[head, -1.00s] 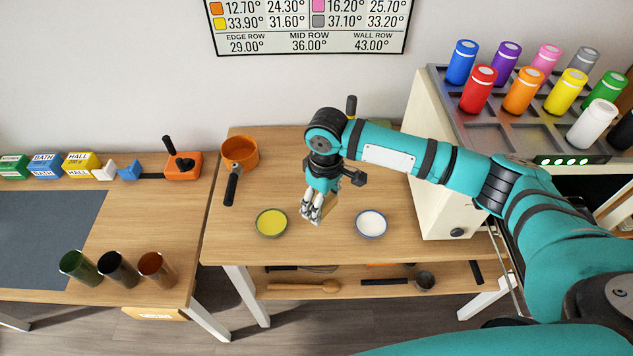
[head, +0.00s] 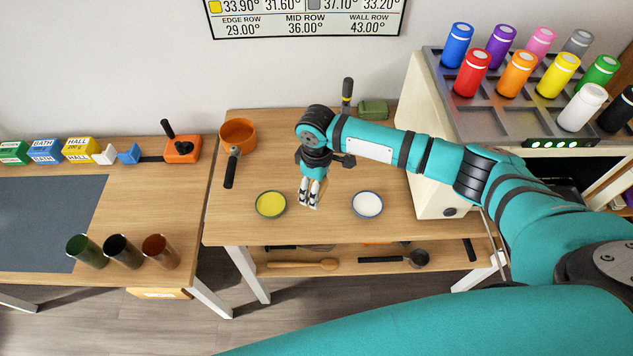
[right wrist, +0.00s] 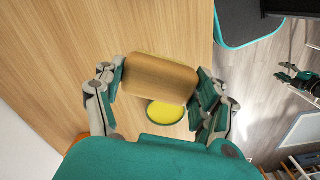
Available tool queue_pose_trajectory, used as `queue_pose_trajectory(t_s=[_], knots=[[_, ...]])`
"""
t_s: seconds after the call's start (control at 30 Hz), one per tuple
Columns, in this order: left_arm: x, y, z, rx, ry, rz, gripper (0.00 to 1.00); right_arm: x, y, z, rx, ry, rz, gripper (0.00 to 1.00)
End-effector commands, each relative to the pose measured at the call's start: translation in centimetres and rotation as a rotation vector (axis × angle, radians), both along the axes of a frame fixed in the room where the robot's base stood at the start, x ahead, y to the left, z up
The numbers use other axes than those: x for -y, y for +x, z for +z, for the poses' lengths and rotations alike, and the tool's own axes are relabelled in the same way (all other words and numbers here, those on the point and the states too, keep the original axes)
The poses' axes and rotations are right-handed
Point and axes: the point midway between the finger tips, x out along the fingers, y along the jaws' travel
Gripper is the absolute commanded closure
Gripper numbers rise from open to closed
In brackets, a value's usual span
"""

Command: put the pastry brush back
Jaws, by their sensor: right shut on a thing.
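My right gripper (head: 310,196) is above the middle table, between a yellow-filled dish (head: 271,205) and a white-filled dish (head: 367,205). In the right wrist view its fingers (right wrist: 156,98) are shut on a plain wooden piece (right wrist: 158,79). In the head view the held piece is mostly hidden by the fingers.
An orange pan (head: 238,135) with a dark handle stands at the table's back left. A green block (head: 373,109) lies at the back. A lower shelf (head: 345,266) holds a wooden spoon and a black ladle. A cream cabinet (head: 425,150) bounds the right side.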

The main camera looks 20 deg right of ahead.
Motion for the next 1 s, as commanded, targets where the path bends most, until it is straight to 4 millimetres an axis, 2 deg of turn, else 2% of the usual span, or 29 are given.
queue_pose_trajectory(t_s=[0.03,0.17,0.5,0.7,1.0], knots=[[0.1,-0.1,-0.6,-0.002,-0.001,-0.001,0.60,0.0,0.0,-0.9,-0.001,0.001,-0.001,0.62],[0.4,0.1,-1.2,0.001,-0.004,-0.001,0.60,-0.1,0.0,-2.1,0.001,0.001,0.001,0.62],[0.8,1.8,-2.2,0.028,-0.011,-0.003,0.60,0.0,0.0,-5.2,0.001,0.001,-0.001,0.62],[0.7,1.8,-2.5,0.027,-0.010,-0.003,0.60,-0.1,0.0,-6.1,0.001,0.001,0.001,0.62],[0.6,1.2,-2.6,0.019,-0.008,-0.002,0.60,0.0,0.1,-6.3,0.001,0.001,0.000,0.62]])
